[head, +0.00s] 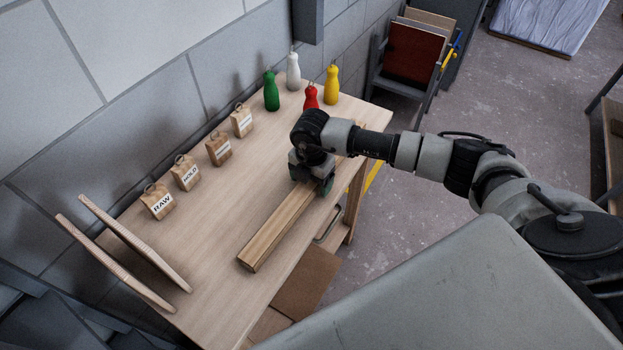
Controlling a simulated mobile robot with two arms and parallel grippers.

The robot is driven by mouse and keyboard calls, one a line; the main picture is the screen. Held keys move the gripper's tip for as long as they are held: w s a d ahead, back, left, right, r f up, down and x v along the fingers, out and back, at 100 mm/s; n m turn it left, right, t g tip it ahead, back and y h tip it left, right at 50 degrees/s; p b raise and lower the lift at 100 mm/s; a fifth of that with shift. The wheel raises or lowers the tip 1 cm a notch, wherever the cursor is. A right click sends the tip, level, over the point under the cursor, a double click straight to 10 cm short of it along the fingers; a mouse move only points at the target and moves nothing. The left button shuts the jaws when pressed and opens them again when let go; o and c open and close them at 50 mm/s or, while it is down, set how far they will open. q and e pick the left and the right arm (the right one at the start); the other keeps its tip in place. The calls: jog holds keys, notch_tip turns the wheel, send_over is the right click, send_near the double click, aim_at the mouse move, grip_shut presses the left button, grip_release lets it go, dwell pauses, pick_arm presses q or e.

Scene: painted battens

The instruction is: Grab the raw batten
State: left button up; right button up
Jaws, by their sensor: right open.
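A bare wood batten (268,237) lies along the front part of the workbench, running from the lower left toward the upper right. My right gripper (325,188) is over the far part of the batten, pointing down, with its jaws open. My wrist hides part of the batten, and I cannot tell whether the fingers touch it. A small wood block with a RAW label (158,201) stands at the back of the bench by the wall. My left gripper is not in view.
More labelled blocks, including HOLD (185,173), line the wall side. Green (271,92), white (293,72), red (311,98) and yellow (331,85) bottles stand at the far end. Two upright slats (135,245) are at the near left. The bench (215,225) between is clear.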

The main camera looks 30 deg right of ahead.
jog(key=shift+f, duration=0.35)
jog(key=shift+c, duration=0.4)
jog(key=c, duration=1.2)
jog(key=shift+o, duration=0.2)
jog(key=shift+w+r, duration=0.1)
